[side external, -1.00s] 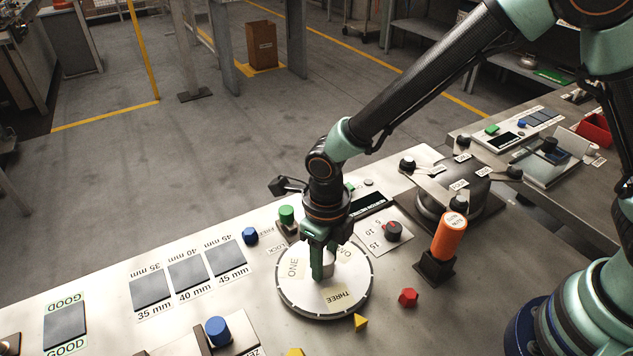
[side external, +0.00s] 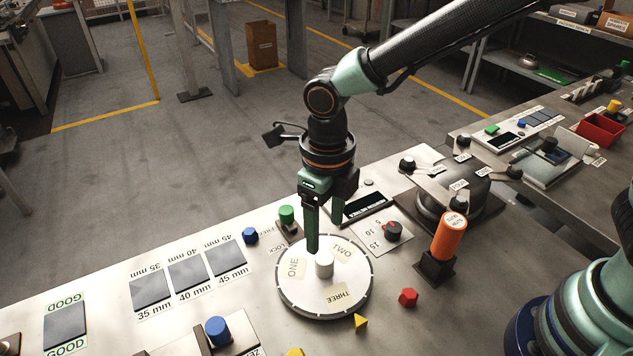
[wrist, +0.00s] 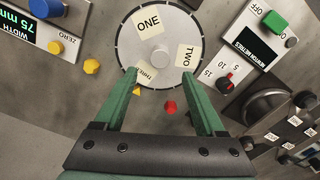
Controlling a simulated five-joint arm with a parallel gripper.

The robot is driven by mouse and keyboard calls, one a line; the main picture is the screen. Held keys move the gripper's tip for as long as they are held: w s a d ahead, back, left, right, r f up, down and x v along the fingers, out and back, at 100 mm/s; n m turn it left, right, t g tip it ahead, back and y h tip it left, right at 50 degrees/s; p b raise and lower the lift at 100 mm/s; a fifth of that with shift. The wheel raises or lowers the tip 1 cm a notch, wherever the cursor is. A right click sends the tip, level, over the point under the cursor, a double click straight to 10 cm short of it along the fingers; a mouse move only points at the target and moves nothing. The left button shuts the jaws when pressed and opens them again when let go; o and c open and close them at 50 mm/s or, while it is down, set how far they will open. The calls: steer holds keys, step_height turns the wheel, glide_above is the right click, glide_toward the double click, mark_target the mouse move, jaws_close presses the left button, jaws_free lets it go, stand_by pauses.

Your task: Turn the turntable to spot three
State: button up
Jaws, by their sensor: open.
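The turntable (side external: 300,300) is a white disc with a ticked rim and labels ONE (side external: 293,267), TWO (side external: 342,252) and THREE (side external: 340,296). A pale round knob (side external: 324,264) stands at its centre. The THREE label lies on the side toward the yellow wedge (side external: 361,322). My gripper (side external: 325,235) is open above the turntable, its fingers apart and holding nothing. In the wrist view the turntable (wrist: 129,60) lies beyond the open fingertips (wrist: 165,72), and the knob (wrist: 159,57) shows clear between and past them.
A green knob (side external: 287,215) marked FREE and LOCK stands at the turntable's back left. A red piece (side external: 408,298) lies to its right. An orange cylinder (side external: 450,236) stands upright in a dark holder further right. Gauge pads (side external: 188,273) lie to the left.

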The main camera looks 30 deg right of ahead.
mark_target(324, 258)
steer(key=shift+r, duration=1.6)
step_height(324, 258, down, 12)
steer(key=m, duration=1)
steer(key=shift+r+m, duration=0.1)
steer(key=shift+m, duration=0.3)
jaws_close()
